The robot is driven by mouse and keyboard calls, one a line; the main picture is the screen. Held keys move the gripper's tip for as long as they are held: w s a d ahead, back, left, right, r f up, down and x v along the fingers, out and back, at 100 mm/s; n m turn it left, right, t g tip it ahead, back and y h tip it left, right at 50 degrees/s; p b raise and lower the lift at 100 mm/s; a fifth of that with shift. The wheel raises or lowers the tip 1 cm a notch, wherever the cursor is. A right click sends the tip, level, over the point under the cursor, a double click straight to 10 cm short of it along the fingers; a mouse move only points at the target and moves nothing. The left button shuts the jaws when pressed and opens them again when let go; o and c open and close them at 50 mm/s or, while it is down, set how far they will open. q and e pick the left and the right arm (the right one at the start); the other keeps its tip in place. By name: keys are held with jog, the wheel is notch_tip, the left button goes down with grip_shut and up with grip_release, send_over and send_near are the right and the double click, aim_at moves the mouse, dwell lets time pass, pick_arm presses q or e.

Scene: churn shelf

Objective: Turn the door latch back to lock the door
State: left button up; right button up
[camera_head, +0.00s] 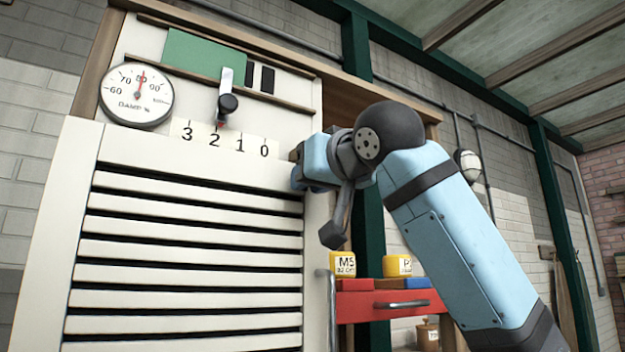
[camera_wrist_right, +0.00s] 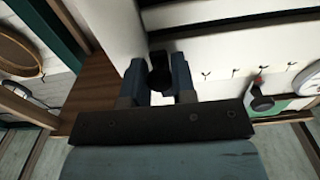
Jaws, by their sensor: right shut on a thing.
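The white louvred door (camera_head: 190,225) fills the left of the head view and appears closed against its frame. My right gripper (camera_head: 298,166) is at the upper right edge of the door and hides the latch in that view. In the right wrist view my right gripper (camera_wrist_right: 158,68) has its two bluish fingers on either side of the dark latch (camera_wrist_right: 160,76) and is shut on it. The latch stands out from the white panel. Its turned angle is hard to judge because the gripper covers most of it. My left gripper is not in view.
Above the door are a round damp gauge (camera_head: 136,95), a number strip (camera_head: 225,138) and a lever with a dark knob (camera_head: 228,103). A metal door handle (camera_head: 332,305) stands below my gripper. Yellow jars (camera_head: 343,264) sit on a red drawer unit (camera_head: 395,305) to the right.

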jog(key=shift+r, duration=0.1)
jog(key=o, duration=0.9)
jog(key=b+v, duration=0.3)
jog(key=v, duration=1.1)
jog(key=shift+a+b, duration=0.1)
jog(key=shift+b, duration=0.3)
